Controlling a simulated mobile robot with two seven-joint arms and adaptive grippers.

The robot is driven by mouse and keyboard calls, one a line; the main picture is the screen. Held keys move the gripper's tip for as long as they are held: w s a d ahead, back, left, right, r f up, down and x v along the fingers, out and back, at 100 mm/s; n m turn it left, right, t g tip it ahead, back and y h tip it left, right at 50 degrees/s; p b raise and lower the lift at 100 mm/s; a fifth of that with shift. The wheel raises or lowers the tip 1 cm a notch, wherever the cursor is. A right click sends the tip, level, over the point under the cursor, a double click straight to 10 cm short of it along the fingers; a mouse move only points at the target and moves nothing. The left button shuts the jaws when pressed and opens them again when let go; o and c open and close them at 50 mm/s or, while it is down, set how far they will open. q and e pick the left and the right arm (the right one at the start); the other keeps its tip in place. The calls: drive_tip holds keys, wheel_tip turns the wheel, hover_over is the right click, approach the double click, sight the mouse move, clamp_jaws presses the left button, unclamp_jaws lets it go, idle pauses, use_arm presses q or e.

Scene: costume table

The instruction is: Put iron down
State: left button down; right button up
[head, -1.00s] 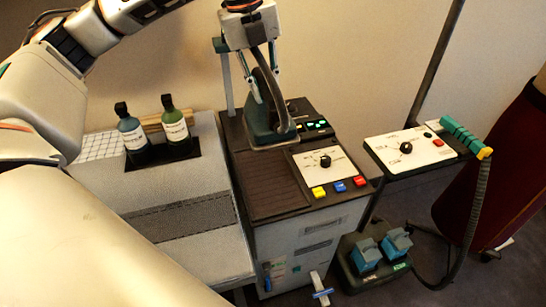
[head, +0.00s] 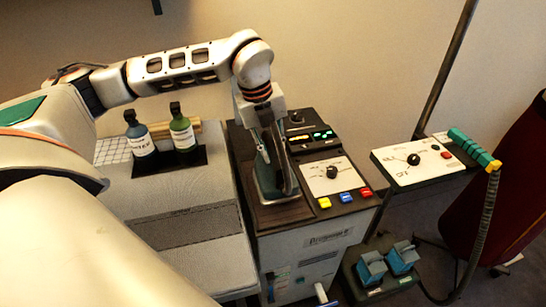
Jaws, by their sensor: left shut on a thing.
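The iron (head: 268,178), dark teal with a grey handle, is over the dark ribbed rest (head: 286,218) on top of the ironing station. My left gripper (head: 262,128) points down from above and is shut on the iron's handle. The gripper and arm hide part of the handle. The iron's base is at or very close to the rest; I cannot tell whether it touches. My right gripper is not in view.
Right of the rest are a dial panel (head: 332,176) and several coloured buttons. Two bottles (head: 141,143) (head: 182,134) stand in a black holder on the padded board (head: 180,205) at left. A second control panel (head: 405,168) and blue pedals (head: 372,268) are at right.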

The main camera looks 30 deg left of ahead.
sight(265, 167)
use_arm(q)
drive_tip(key=shift+w+f, duration=0.1)
drive_tip(key=shift+f, duration=1.1)
drive_tip(key=shift+f, duration=0.2)
drive_tip(key=c, duration=1.8)
unclamp_jaws()
drive_tip(key=r, duration=0.4)
drive_tip(key=s+a+r, duration=0.1)
drive_tip(key=r, duration=0.3)
drive_tip(key=s+r, duration=0.1)
drive_tip(key=r, duration=0.3)
drive_tip(key=shift+a, duration=0.3)
